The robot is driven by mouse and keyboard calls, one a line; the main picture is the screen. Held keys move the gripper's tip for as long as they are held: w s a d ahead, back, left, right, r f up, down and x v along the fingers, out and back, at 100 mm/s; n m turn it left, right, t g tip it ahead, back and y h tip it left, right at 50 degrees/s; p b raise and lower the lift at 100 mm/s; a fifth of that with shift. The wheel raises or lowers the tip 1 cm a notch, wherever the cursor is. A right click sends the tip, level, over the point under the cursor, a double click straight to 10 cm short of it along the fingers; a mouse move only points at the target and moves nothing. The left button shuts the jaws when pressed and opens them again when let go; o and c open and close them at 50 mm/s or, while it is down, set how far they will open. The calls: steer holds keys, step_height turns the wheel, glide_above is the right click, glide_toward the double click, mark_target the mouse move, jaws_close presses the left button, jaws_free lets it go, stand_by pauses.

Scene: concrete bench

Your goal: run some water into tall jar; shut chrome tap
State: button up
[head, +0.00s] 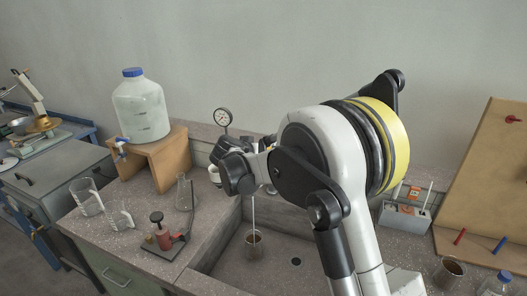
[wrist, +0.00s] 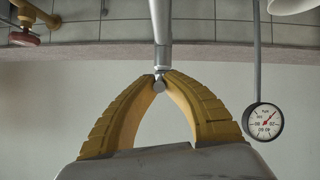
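The chrome tap shows in the wrist view as a grey metal stem (wrist: 161,30) coming down from the top. Its small rounded end sits between the yellow fingertips. My gripper (wrist: 159,75) has its fingertips drawn together on that end. In the head view my gripper (head: 236,172) is at the back of the sink, and the tap is mostly hidden behind my arm. A clear jar (head: 254,243) with a brownish look inside stands upright in the sink. A thin pale vertical line, seemingly water, runs down into its mouth. Its fill level is unclear.
The sink (head: 222,268) has a dark drain right of the jar. Left stand a flask (head: 184,194), beakers (head: 87,196), a red-and-black device (head: 163,236) and a blue-capped carboy (head: 141,106). A gauge (head: 223,117) rises behind. Another vessel (head: 449,270) stands right.

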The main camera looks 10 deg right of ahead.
steer(key=o, duration=0.4)
steer(key=shift+o, duration=0.2)
steer(key=v, duration=1.2)
